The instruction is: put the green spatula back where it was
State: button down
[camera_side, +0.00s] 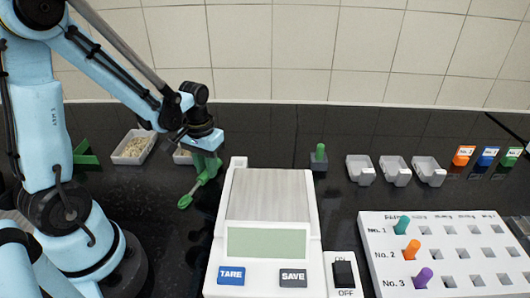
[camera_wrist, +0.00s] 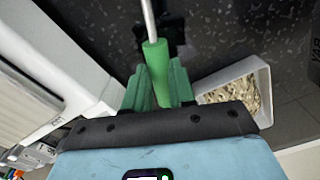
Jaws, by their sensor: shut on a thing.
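My gripper (camera_side: 204,168) is shut on the green spatula (camera_side: 199,187) and holds it up left of the white scale. The spatula slants down to the left, with its green tip (camera_side: 185,202) lowest. In the wrist view the green jaws of my gripper (camera_wrist: 158,88) close around the green handle (camera_wrist: 156,62), and a metal shaft runs up out of the picture.
A white tray of grains (camera_side: 120,159) stands at the back left; another is mostly hidden behind my gripper. The scale (camera_side: 226,215), a switch box (camera_side: 342,256) and a white peg board (camera_side: 445,225) fill the front.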

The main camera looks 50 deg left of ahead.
jog(key=c, duration=0.9)
grip_release()
jog(key=shift+f, duration=0.1)
jog(key=shift+c, duration=0.2)
notch_tip(320, 180, up, 12)
jog(key=d+m+t, duration=0.4)
jog(key=d+t, duration=0.3)
jog(key=d, duration=0.2)
jog(key=shift+s+d+r, duration=0.35)
jog(key=shift+s+r, duration=0.05)
jog(key=shift+r, duration=0.05)
